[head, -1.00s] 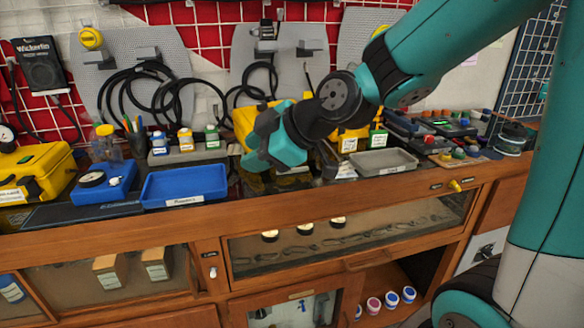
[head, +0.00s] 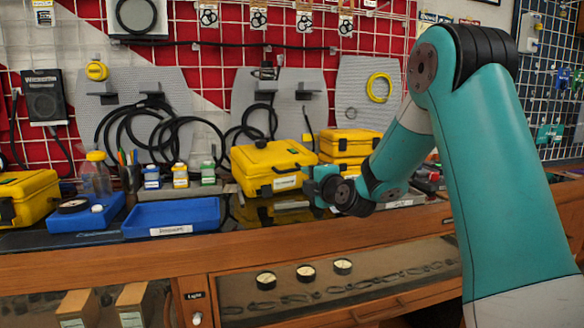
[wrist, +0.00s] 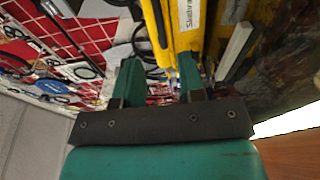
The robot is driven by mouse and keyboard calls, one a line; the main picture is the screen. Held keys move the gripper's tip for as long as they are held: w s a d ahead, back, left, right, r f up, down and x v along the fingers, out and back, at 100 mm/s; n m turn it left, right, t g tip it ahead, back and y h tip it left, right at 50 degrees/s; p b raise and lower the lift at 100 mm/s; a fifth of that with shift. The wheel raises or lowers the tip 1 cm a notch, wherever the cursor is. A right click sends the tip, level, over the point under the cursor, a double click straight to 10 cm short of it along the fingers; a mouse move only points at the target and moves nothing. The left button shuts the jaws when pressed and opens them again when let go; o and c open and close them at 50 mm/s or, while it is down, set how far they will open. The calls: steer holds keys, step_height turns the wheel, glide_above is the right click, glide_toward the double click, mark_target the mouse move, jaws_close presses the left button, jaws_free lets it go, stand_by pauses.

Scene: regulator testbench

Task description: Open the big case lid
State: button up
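The big yellow case (head: 272,160) stands on the bench at the middle of the head view, its lid shut. It has a dark handle on top, a dark latch and a white label on its front. My gripper (head: 313,187) is by its front right corner. In the wrist view, the gripper's two teal fingers (wrist: 158,80) are spread apart with nothing held between them. The yellow case (wrist: 184,28) shows beyond them, with a black strip and part of a label. I cannot tell whether a fingertip touches it.
Two smaller yellow cases (head: 349,143) are stacked right of the big case. A blue tray (head: 172,216) and small bottles (head: 180,176) are on its left. Another yellow case (head: 28,196) stands at far left. Cables hang on the wall behind. A wooden bench edge (head: 240,257) runs in front.

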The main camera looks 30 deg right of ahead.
mark_target(293, 171)
steer(key=w, duration=0.3)
steer(key=w+p, duration=0.1)
steer(key=w, duration=0.3)
steer(key=w+d, duration=0.1)
steer(key=w, duration=0.2)
steer(key=shift+w+f+p, duration=0.2)
steer(key=shift+f+p, duration=0.05)
steer(key=shift+p, duration=0.1)
steer(key=shift+c, duration=0.2)
jaws_close()
